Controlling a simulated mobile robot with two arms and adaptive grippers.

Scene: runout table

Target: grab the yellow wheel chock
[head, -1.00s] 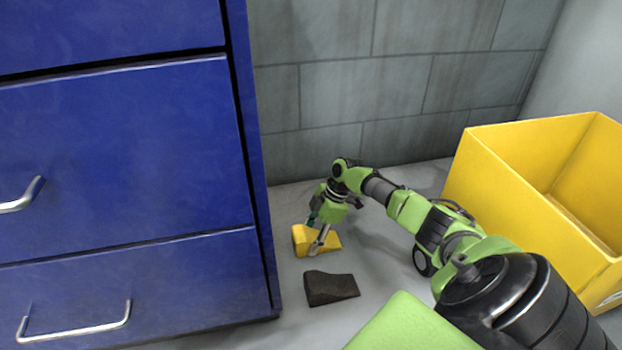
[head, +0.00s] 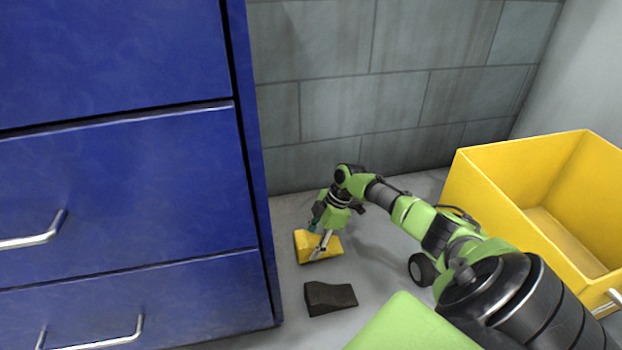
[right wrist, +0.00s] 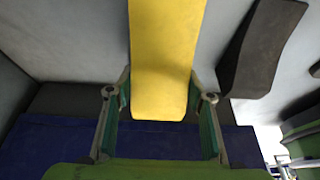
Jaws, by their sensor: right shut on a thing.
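The yellow wheel chock (head: 303,246) lies on the grey floor beside the blue cabinet. My right gripper (head: 318,243) reaches down onto it from above, with its fingers on either side. In the right wrist view the chock (right wrist: 165,60) stands between the two fingertips of the right gripper (right wrist: 160,110), which is shut on it. The chock appears to be still at floor level. My left gripper is in neither current view.
A black wheel chock (head: 330,298) lies just in front of the yellow one; it also shows in the right wrist view (right wrist: 262,45). A blue drawer cabinet (head: 120,190) stands close on the left. A yellow open box (head: 490,205) stands on the right. A grey block wall (head: 350,100) closes the back.

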